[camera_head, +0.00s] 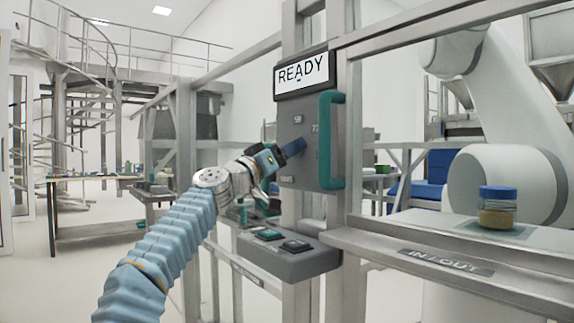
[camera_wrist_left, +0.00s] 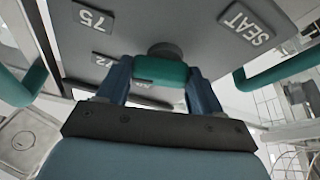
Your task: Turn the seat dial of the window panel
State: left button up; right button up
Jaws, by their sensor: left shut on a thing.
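The window panel (camera_head: 312,115) is a grey upright plate under a sign reading READY. My left gripper (camera_head: 293,147) reaches its face from the left. In the left wrist view the seat dial (camera_wrist_left: 160,70) is a teal bar knob on a dark round base. The blue fingers of my left gripper (camera_wrist_left: 158,82) are shut on the knob, one on each side. The label SEAT (camera_wrist_left: 246,28) and the label 75 (camera_wrist_left: 96,19) show on the panel, tilted in this view. In the head view the dial is hidden by the fingers. My right gripper is not in view.
A teal handle (camera_head: 326,140) stands out at the panel's right edge, close to my left gripper. A grey button box (camera_head: 288,258) juts out below. A jar with a blue lid (camera_head: 497,207) stands on the IN/OUT shelf (camera_head: 400,243) at right. Metal frame posts surround the panel.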

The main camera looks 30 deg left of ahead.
pick_arm(q)
jog(key=m+h, duration=0.1)
jog(key=m, duration=0.1)
jog(key=m+h, duration=0.1)
jog(key=shift+w+a+f+m+b, duration=0.1)
jog(key=shift+f+m+b, duration=0.05)
jog(key=shift+m+b, duration=0.2)
jog(key=shift+m+g+h, duration=0.6)
jog(key=shift+m+h, duration=0.4)
jog(key=shift+m, duration=0.95)
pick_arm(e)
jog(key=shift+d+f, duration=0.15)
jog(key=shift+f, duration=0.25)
pick_arm(q)
jog(key=shift+m+p, duration=0.3)
jog(key=shift+m, duration=0.1)
jog(key=o, duration=1.1)
jog(key=shift+c, duration=0.2)
jog(key=shift+a, duration=0.1)
jog(key=b+v, duration=0.9)
jog(key=v, duration=0.4)
jog(key=shift+s+a, duration=0.2)
jog(key=shift+s, duration=0.15)
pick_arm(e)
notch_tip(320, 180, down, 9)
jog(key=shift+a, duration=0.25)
